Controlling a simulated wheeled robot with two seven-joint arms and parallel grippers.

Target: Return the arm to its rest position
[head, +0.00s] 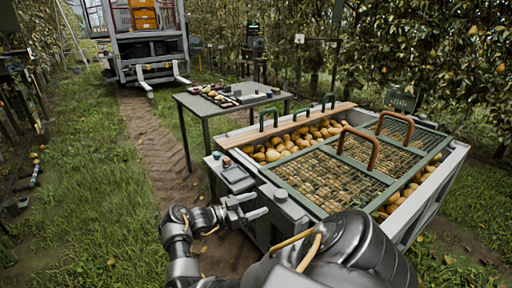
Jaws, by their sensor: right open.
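My right gripper (256,206) is in the lower middle of the head view, with its two metal fingers apart and nothing between them. It points right, toward the near left corner of a large grey bin (430,205). I cannot tell whether it touches the bin. My dark, bent arm crosses the bottom of the picture and hides part of the bin's near side. Many yellow-brown pears (272,151) fill the bin, partly under green-framed mesh lids (325,180) with brown handles. My left gripper is not in view.
A small control panel (236,176) sits at the bin's left corner, close to my gripper. Behind it stands a grey table (192,101) with fruit and small items. A cart with orange crates (143,18) is at the back. Grass (95,190) lies open on the left.

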